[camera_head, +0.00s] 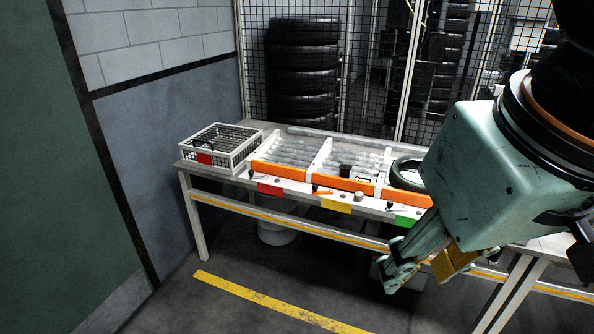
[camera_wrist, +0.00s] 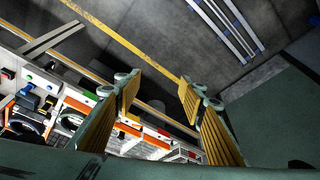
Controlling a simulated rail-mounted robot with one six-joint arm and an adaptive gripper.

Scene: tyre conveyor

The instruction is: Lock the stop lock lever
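My gripper (camera_head: 416,277) hangs in front of the table, to the right of and apart from these levers. In the wrist view its yellow-padded fingers (camera_wrist: 160,86) are spread with nothing between them.
A wire basket (camera_head: 220,147) stands at the table's left end. A tyre (camera_head: 407,174) lies on the rollers near my arm. Orange boards (camera_head: 278,170) edge the lanes. Red, yellow and green tags hang in front. Mesh fencing stands behind.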

